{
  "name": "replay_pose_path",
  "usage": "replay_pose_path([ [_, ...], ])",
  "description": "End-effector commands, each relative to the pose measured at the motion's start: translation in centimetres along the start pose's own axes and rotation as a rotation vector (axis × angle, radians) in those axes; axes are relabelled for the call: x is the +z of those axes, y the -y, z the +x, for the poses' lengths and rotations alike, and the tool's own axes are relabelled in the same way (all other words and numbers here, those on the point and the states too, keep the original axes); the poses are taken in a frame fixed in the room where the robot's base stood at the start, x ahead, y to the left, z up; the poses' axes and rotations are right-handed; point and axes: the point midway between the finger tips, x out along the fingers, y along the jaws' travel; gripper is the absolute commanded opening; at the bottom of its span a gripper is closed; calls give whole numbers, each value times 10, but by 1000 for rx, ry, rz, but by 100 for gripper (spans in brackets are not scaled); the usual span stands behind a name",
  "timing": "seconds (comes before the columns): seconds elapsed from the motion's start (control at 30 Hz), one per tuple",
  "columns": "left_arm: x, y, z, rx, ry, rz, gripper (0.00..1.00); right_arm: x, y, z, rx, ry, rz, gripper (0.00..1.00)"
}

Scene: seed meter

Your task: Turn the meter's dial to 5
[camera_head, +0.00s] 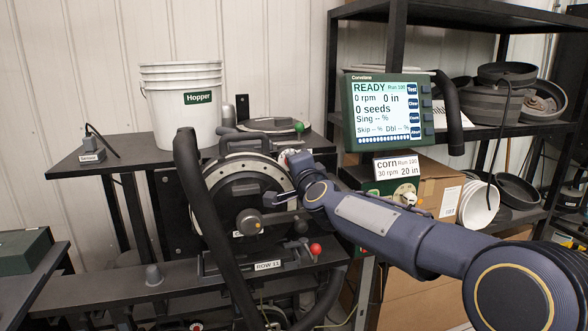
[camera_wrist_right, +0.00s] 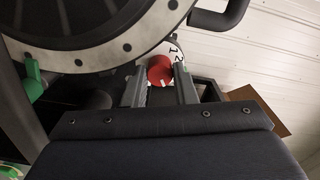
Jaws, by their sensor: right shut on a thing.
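The meter's dial is a small red knob (camera_wrist_right: 160,70) in front of a white number plate (camera_wrist_right: 176,50), on which a 1 and a 2 can be read. The knob sits between the two fingers of my right gripper (camera_wrist_right: 160,86), which is shut on it. A small pale mark shows on the knob, but the number it points to is unclear. In the head view the right gripper (camera_head: 292,164) is at the upper right edge of the meter's round disc (camera_head: 212,190), and the hand mostly hides the dial. My left gripper is out of view.
A monitor (camera_head: 348,112) reading READY stands to the right, above a panel with a round knob (camera_head: 405,192). A thick black hose (camera_head: 186,160) runs in front of the disc. A red-tipped lever (camera_head: 315,249) is below. A white Hopper bucket (camera_head: 178,110) stands behind.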

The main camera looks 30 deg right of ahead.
Motion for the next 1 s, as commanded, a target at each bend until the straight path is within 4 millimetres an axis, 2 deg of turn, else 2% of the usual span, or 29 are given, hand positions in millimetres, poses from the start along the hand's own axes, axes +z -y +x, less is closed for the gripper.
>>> replay_pose_path([
  [0.5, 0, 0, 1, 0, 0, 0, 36, 0, -1, 0, 1, 0, 21, 2],
  [0.53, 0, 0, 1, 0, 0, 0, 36, 0, -1, 0, 1, 0, 21, 28],
  [0.67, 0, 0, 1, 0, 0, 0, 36, 0, -1, 0, 1, 0, 20, 44],
  [0.7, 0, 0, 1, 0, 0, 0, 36, 0, 0, 0, 1, 0, 20, 47],
  [1.0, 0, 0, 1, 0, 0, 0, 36, 0, 0, -3, 0, 0, 19, 47],
])
